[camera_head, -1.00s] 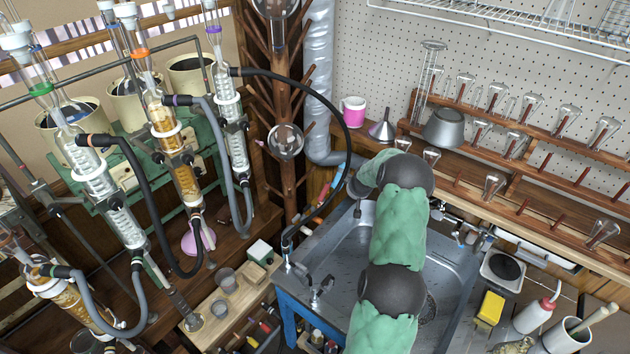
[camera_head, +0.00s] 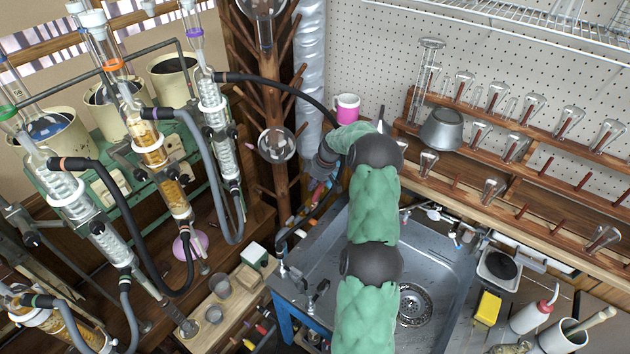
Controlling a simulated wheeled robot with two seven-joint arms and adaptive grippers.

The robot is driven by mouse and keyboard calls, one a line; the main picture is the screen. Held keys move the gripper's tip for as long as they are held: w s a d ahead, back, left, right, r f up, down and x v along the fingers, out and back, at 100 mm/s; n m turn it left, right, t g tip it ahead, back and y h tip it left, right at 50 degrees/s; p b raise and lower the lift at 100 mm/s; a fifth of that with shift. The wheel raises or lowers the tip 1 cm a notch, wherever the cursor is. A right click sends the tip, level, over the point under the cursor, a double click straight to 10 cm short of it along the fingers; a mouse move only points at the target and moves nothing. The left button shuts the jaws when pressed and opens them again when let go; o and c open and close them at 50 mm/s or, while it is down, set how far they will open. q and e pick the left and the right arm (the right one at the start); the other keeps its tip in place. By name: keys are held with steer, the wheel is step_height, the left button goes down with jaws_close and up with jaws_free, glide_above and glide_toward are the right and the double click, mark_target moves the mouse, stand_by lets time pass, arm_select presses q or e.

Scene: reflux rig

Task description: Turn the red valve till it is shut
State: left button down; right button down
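A small red piece, which looks like the red valve (camera_head: 312,196), shows beside a blue piece near the left rim of the sink, at the foot of the silver duct. It is small and partly covered, so how far it is turned cannot be told. My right arm, in a green sleeve with dark joints, reaches up over the sink and bends left. My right gripper (camera_head: 322,168) is just above the red and blue pieces, seen small and from behind. Its fingertips are unclear; I cannot tell whether they touch the valve. My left gripper is not in view.
The metal sink (camera_head: 425,275) lies under my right arm. A pink mug (camera_head: 346,109) stands on the ledge behind the gripper. A black hose (camera_head: 285,88) arches in from the glass condensers (camera_head: 150,145) at the left. A wooden peg stand (camera_head: 277,185) rises close to the gripper.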

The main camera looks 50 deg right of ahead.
mark_target(316, 196)
steer(key=shift+b+x, duration=0.35)
steer(key=shift+x, duration=2.05)
steer(key=shift+s+n+b, duration=0.3)
